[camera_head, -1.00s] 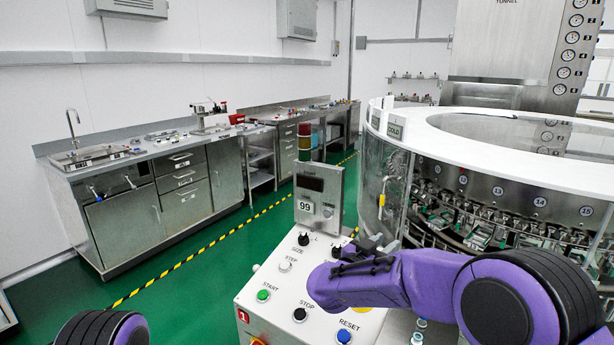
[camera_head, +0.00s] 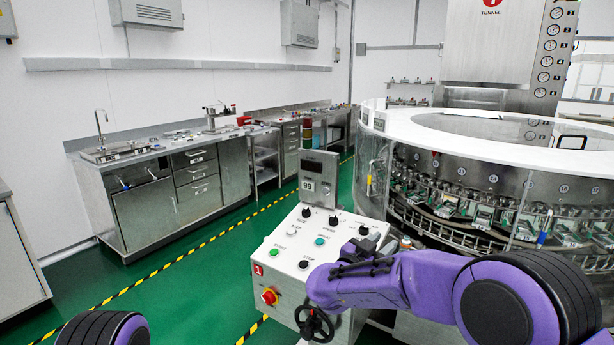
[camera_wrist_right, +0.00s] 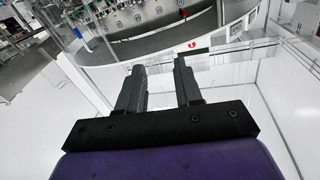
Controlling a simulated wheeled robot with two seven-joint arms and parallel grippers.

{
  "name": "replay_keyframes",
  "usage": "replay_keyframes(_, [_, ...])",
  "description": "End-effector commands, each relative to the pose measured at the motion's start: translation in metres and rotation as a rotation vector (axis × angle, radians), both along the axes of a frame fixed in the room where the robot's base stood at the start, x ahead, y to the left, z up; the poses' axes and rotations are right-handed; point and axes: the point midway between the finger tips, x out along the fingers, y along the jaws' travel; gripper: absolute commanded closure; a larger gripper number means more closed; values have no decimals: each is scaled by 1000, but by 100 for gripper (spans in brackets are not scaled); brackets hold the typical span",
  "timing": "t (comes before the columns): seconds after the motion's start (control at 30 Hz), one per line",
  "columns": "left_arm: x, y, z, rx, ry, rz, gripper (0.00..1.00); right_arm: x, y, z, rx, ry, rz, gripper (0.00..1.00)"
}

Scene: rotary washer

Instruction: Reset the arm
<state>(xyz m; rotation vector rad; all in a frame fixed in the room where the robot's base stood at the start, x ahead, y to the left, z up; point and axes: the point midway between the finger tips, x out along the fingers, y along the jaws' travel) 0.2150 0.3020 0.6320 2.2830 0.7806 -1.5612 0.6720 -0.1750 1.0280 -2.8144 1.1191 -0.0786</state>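My right arm, purple and black, reaches in from the right in the head view. Its gripper (camera_head: 376,251) is over the right edge of the control panel (camera_head: 284,253). In the right wrist view the two dark fingers (camera_wrist_right: 159,80) stand apart with nothing between them, so this gripper is open and empty. Of my left arm only a rounded purple and black link shows at the bottom left; the left gripper is out of view.
The panel carries several buttons, a red emergency knob (camera_head: 269,296), a black handwheel (camera_head: 314,322) and a display (camera_head: 317,179). The round washer (camera_head: 470,140) stands behind my right arm. A steel counter (camera_head: 150,190) lines the left wall; green floor between is clear.

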Motion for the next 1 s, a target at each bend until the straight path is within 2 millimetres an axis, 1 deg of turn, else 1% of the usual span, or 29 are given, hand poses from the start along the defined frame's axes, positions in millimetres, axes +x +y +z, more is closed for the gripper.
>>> replay_keyframes(0.17, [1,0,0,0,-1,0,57,0,4,-13,61,-61,77,65])
replay_keyframes(0.27, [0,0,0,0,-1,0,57,-4,5,-32,97,-78,144,65])
replay_keyframes(0.37, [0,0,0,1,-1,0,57,-12,2,-63,137,-63,215,65])
replay_keyframes(0.47, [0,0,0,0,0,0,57,-25,-3,-98,178,-24,271,65])
replay_keyframes(0.5, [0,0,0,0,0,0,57,-32,-6,-115,196,2,291,65])
replay_keyframes(0.57, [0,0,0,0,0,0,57,-45,-12,-142,228,45,318,65])
replay_keyframes(0.6, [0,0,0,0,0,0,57,-57,-17,-163,252,82,332,65])
replay_keyframes(0.67, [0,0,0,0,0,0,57,-80,-26,-197,294,150,353,65])
replay_keyframes(0.7, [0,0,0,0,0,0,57,-98,-32,-220,327,202,362,65])
replay_keyframes(0.77, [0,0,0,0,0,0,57,-129,-43,-253,374,286,367,65])
replay_keyframes(0.8, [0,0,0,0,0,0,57,-151,-49,-274,406,343,366,65])
replay_keyframes(0.87, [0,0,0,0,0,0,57,-187,-60,-301,451,430,356,65])
replay_keyframes(0.9, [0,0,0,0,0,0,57,-212,-66,-317,481,489,347,65])
replay_keyframes(0.97, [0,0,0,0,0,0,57,-252,-77,-339,520,580,327,65])
replay_keyframes(1.0, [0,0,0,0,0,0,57,-280,-83,-351,544,642,310,65])
